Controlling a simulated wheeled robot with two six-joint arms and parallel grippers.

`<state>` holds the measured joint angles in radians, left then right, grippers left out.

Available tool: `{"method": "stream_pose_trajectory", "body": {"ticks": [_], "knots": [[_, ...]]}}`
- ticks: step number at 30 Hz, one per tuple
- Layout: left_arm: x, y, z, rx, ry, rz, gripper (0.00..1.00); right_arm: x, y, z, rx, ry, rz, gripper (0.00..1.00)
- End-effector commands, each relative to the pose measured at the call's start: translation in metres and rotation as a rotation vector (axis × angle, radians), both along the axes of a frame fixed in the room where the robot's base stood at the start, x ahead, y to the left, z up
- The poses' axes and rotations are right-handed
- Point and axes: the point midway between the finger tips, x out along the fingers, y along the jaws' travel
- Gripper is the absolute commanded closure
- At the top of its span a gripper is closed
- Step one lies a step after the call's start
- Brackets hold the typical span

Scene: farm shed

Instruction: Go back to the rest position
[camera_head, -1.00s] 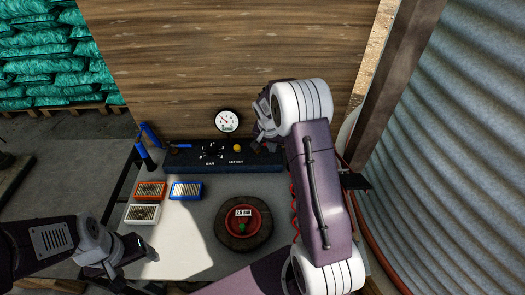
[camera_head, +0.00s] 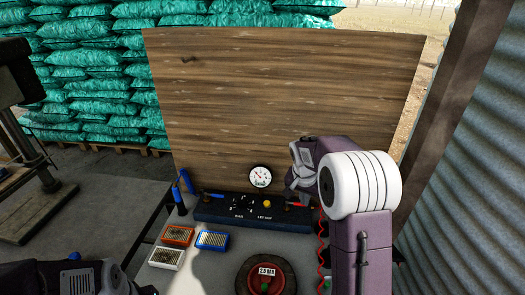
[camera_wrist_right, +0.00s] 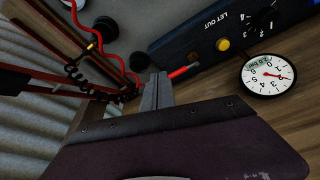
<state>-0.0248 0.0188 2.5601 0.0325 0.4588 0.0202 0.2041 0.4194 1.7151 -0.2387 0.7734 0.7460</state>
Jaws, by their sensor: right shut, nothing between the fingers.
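My right gripper (camera_head: 299,186) hangs at the right end of the dark blue control panel (camera_head: 221,210), in front of the wooden board. In the right wrist view its fingers (camera_wrist_right: 157,92) are together and empty, beside the panel's red-tipped lever (camera_wrist_right: 184,70); I cannot tell if they touch it. My left gripper (camera_head: 147,289) is at the bottom edge, mostly cut off, so its jaws cannot be read. The pressure gauge (camera_head: 260,177) stands above the panel and also shows in the wrist view (camera_wrist_right: 268,76). The yellow button (camera_head: 267,203) is by "LET OUT".
A round red-and-dark piece (camera_head: 249,274) marked "2.5 BAR" lies on the table (camera_head: 205,268). Orange (camera_head: 179,235), blue (camera_head: 212,239) and white (camera_head: 166,258) boxes lie left. A wooden board (camera_head: 290,95) stands behind, a corrugated wall (camera_head: 478,175) right. A red hose (camera_head: 321,240) hangs by my right arm.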

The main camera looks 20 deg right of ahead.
Motion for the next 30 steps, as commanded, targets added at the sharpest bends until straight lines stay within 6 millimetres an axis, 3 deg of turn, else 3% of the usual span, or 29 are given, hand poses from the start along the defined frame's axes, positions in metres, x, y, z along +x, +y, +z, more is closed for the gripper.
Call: {"method": "stream_pose_trajectory", "body": {"ticks": [4, 6, 8, 12, 15, 18, 20, 23, 30], "knots": [[0.0, 0.0, 0.0, 0.0, 0.0, 0.0, 0.26, 0.006, 0.011, 0.01, -0.004, -0.023, 0.027, 1.0], [0.0, 0.0, 0.0, 0.0, 0.0, 0.0, 0.26, -0.003, 0.033, 0.021, -0.001, -0.033, 0.069, 1.0], [0.0, 0.001, 0.0, -0.001, 0.0, 0.0, 0.26, -0.027, 0.057, 0.018, 0.021, -0.011, 0.105, 1.0], [-0.002, 0.003, 0.0, -0.003, -0.002, 0.0, 0.26, -0.098, 0.107, -0.006, 0.072, 0.064, 0.296, 1.0], [-0.003, 0.003, 0.0, -0.003, -0.003, 0.0, 0.26, -0.153, 0.129, -0.03, 0.101, 0.125, 0.466, 1.0], [-0.003, 0.002, 0.001, -0.002, -0.003, 0.0, 0.26, -0.197, 0.137, -0.054, 0.122, 0.179, 0.617, 1.0], [-0.003, 0.001, 0.001, -0.001, -0.004, 0.0, 0.26, -0.203, 0.138, -0.06, 0.119, 0.184, 0.692, 1.0], [-0.003, 0.0, 0.001, -0.001, -0.003, 0.0, 0.26, -0.195, 0.138, -0.059, 0.101, 0.166, 0.767, 1.0], [0.003, -0.004, 0.0, -0.004, 0.0, -0.023, 0.26, -0.198, 0.133, -0.059, 0.099, 0.171, 0.754, 1.0]]}}
